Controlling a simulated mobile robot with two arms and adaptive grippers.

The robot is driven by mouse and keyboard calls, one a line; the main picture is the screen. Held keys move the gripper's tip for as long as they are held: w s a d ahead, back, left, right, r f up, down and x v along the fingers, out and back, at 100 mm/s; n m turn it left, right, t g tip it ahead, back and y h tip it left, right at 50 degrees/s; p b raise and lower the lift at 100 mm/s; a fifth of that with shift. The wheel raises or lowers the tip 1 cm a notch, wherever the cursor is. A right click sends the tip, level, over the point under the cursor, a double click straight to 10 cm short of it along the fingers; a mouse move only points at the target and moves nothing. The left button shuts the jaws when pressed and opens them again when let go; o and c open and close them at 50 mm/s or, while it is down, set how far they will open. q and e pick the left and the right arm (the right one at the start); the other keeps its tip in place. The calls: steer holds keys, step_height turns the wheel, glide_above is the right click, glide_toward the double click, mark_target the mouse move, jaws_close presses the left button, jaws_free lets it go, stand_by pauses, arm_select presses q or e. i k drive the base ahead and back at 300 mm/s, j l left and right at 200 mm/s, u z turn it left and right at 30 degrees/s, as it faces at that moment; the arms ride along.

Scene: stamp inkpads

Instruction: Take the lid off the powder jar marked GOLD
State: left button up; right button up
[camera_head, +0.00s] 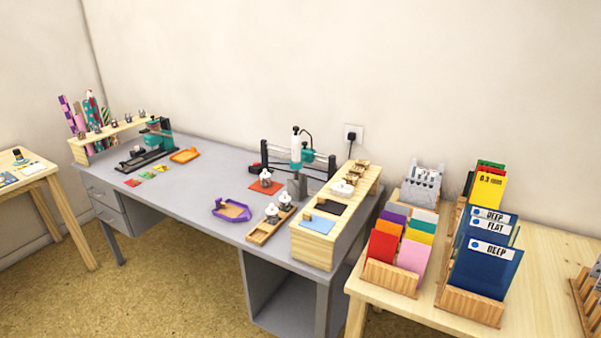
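The word GOLD cannot be read anywhere in this view. Two small light jar-like items (272,214) stand upright in a narrow wooden tray (257,238) near the right front of the grey desk. A similar one (265,180) stands on a red-orange square (256,189) farther back. They have pale tops, but their labels are too small to tell, so I cannot say which, if any, is the GOLD jar. Neither of my grippers is in view.
On the grey desk (190,187) are a purple tray (217,209), an orange tray (191,152), a teal-and-white device (296,150) and a wooden box (311,250) at the right end. A light wooden table (545,250) holds colored cards in racks.

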mark_target(265, 175)
steer(key=i+j+z, duration=0.1)
steer(key=j+z, duration=1.1)
steer(key=j, duration=0.1)
